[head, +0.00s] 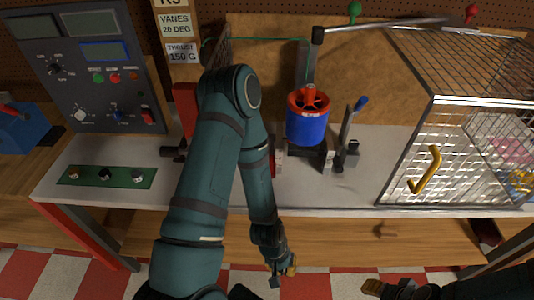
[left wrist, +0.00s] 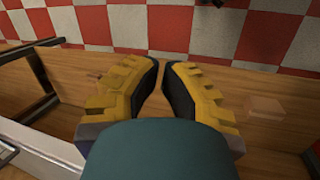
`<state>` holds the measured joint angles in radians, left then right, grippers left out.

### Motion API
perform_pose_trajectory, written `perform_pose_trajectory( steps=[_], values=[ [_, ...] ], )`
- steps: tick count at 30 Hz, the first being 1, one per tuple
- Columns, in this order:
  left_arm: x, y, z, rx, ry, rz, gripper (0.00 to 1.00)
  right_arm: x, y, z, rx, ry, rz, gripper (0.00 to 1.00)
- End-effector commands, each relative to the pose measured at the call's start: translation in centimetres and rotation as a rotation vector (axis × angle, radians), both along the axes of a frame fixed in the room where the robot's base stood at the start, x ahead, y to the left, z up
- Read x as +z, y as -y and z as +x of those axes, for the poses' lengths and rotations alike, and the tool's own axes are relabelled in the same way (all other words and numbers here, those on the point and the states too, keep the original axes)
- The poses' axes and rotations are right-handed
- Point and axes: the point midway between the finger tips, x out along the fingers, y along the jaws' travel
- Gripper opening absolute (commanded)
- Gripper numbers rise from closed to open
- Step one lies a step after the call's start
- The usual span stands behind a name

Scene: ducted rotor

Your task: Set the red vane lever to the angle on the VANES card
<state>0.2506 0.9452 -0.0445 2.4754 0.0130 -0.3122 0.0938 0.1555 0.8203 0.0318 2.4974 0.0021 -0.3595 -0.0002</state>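The VANES card (head: 174,25) reads 20 DEG and is on the post at the back. The blue ducted rotor (head: 307,125) with a red rim stands on the bench. A red part (head: 272,158) shows beside my left forearm, partly hidden by it; I cannot tell whether it is the vane lever. A red-knobbed rod end (head: 472,12) shows at the top right. My left gripper (head: 283,274) points down in front of the bench, away from the rotor; its fingers (left wrist: 161,75) are apart and empty. My right gripper (head: 388,288) is at the bottom edge, partly cut off.
A wire cage (head: 435,115) with a yellow handle stands at the right. A blue-tipped lever (head: 360,104) is right of the rotor. A control panel (head: 88,75) and green button strip (head: 106,176) are at the left.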

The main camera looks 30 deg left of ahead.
Motion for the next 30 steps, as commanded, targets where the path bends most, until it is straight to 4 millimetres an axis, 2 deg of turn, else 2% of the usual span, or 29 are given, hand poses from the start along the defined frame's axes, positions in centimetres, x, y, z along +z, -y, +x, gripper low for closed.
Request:
perform_pose_trajectory(
  steps=[1, 2, 5, 8, 11, 12, 15, 18, 21, 25, 30],
  values=[
    [1.9, -1.2, 0.9, 0.057, -0.011, 0.025, 0.00, 1.8, 0.0, 0.0, -0.002, 0.002, 0.000, 0.47],
    [2.7, -2.5, 1.8, 0.119, -0.021, 0.049, 0.00, 2.3, 0.1, 0.1, -0.002, 0.001, 0.001, 0.47],
    [4.3, -5.8, 4.6, 0.320, -0.042, 0.108, 0.00, 2.2, 0.1, 0.1, -0.003, 0.002, 0.001, 0.47],
    [6.8, -9.2, 7.8, 0.553, -0.046, 0.148, 0.00, 1.9, 0.1, 0.1, -0.003, 0.002, 0.001, 0.47],
    [10.8, -12.6, 11.1, 0.825, -0.040, 0.153, 0.00, 1.9, 0.1, 0.1, -0.003, 0.002, 0.001, 0.47],
    [12.7, -13.9, 12.3, 0.943, -0.038, 0.143, 0.00, 1.9, 0.1, 0.1, -0.003, 0.002, 0.001, 0.47],
    [17.4, -16.7, 14.6, 1.219, -0.039, 0.090, 0.00, 1.9, 0.1, 0.1, -0.003, 0.002, 0.001, 0.47],
    [21.3, -18.6, 15.9, 1.440, -0.054, 0.020, 0.00, 1.9, 0.1, 0.1, -0.003, 0.002, 0.001, 0.47],
    [24.0, -19.9, 16.4, 1.589, -0.074, -0.040, 0.00, 1.9, 0.0, 0.1, -0.003, 0.002, 0.001, 0.47],
    [25.5, -20.6, 16.7, 1.683, -0.093, -0.081, 0.00, 1.9, 0.0, 0.1, -0.002, 0.003, 0.001, 0.47],
    [24.2, -20.7, 17.0, 1.699, -0.099, -0.084, 0.00, 1.2, 0.0, 0.1, -0.003, 0.002, 0.000, 0.47]
  ],
)
